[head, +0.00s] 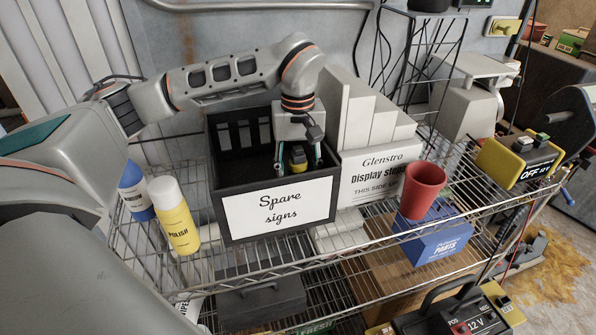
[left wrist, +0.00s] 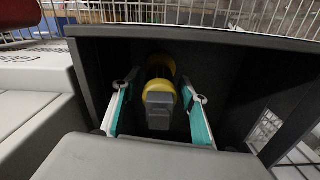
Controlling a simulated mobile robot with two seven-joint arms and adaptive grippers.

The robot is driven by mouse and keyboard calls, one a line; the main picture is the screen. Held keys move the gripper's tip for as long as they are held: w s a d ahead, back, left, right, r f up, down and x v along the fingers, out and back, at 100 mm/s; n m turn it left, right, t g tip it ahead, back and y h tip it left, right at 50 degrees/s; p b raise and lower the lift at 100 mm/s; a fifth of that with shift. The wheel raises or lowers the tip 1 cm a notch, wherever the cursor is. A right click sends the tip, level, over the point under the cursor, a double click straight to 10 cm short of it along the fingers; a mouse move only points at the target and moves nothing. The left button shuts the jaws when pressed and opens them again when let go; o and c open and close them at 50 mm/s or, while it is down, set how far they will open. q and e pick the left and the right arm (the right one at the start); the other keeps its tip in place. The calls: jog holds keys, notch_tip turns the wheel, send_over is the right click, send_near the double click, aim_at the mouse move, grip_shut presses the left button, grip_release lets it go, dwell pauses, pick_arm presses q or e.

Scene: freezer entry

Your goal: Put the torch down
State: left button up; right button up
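The torch (head: 298,157), yellow and black with a grey end, is inside the black box labelled "Spare signs" (head: 277,207). It also shows in the left wrist view (left wrist: 160,98), pointing away from the camera. My left gripper (head: 298,163) reaches down into the box from above. Its teal-padded fingers stand either side of the torch with a visible gap on each side, so it is open. The dark floor of the box hides exactly how the torch rests. My right gripper is in neither view.
The box stands on a wire shelf (head: 190,262). A polish bottle (head: 174,215) and a blue bottle (head: 136,191) are to its left. A white "Display steps" box (head: 375,178), a red cup (head: 422,190) and a blue parts box (head: 437,242) are to its right.

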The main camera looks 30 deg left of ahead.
aim_at(298, 148)
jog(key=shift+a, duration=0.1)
pick_arm(q)
jog(key=shift+r, duration=0.25)
notch_tip(298, 148, up, 10)
jog(key=shift+r, duration=0.9)
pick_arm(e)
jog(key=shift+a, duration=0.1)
pick_arm(q)
jog(key=shift+s+f, duration=0.1)
